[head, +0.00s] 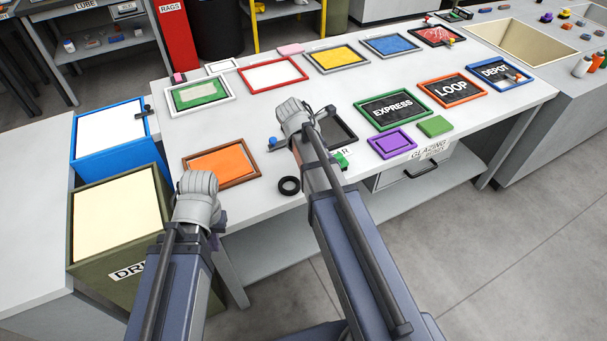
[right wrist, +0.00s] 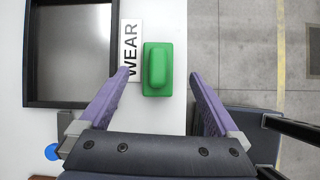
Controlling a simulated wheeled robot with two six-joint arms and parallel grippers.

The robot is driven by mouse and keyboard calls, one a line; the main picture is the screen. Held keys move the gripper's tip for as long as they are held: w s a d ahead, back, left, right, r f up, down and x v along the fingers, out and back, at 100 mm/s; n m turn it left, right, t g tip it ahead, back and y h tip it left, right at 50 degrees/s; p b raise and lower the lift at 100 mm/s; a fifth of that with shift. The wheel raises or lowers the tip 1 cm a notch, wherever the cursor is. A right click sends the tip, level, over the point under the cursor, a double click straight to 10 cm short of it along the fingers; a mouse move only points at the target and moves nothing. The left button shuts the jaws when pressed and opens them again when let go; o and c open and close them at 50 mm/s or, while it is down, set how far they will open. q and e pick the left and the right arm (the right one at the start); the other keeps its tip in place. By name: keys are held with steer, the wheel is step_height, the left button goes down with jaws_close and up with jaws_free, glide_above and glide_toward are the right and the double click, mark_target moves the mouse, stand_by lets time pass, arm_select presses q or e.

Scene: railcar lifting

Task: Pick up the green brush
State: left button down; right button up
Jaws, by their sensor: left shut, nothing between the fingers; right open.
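The green brush (right wrist: 158,70), a block with a raised rounded grip, lies on the white table beside the WEAR label (right wrist: 131,50). In the head view, part of the green brush (head: 341,160) shows beside my right arm, which hides the rest. My right gripper (right wrist: 159,77) is open, its two purple fingers on either side of the brush with gaps to both; I cannot tell its height above the table. My left gripper (head: 200,192) is shut and empty near the table's front left, beside the orange tray (head: 220,166); its fingertips are hard to make out.
A dark-framed tray (right wrist: 70,103) lies left of the label. A black ring (head: 289,186), a purple frame (head: 392,143) and a flat green square (head: 435,126) lie near the front edge. Blue (head: 110,156) and olive (head: 121,259) bins stand left. The floor shows beyond the edge.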

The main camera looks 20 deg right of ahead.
steer(key=shift+w+a+n, duration=0.15)
steer(key=shift+w+n, duration=0.1)
steer(key=shift+n, duration=0.15)
steer(key=shift+b+x, duration=1)
steer(key=shift+x, duration=0.15)
steer(key=b+x, duration=0.4)
steer(key=x, duration=0.1)
steer(key=shift+s+d+f+b, duration=0.1)
steer(key=shift+d+f+b, duration=0.15)
steer(key=shift+d+b, duration=0.1)
arm_select(q)
step_height(320, 180, down, 7)
steer(key=a, duration=0.1)
steer(key=shift+s+r, duration=0.2)
arm_select(e)
steer(key=shift+r, duration=0.15)
arm_select(q)
steer(key=shift+a, duration=0.1)
arm_select(e)
steer(key=shift+c, duration=0.4)
jaws_close()
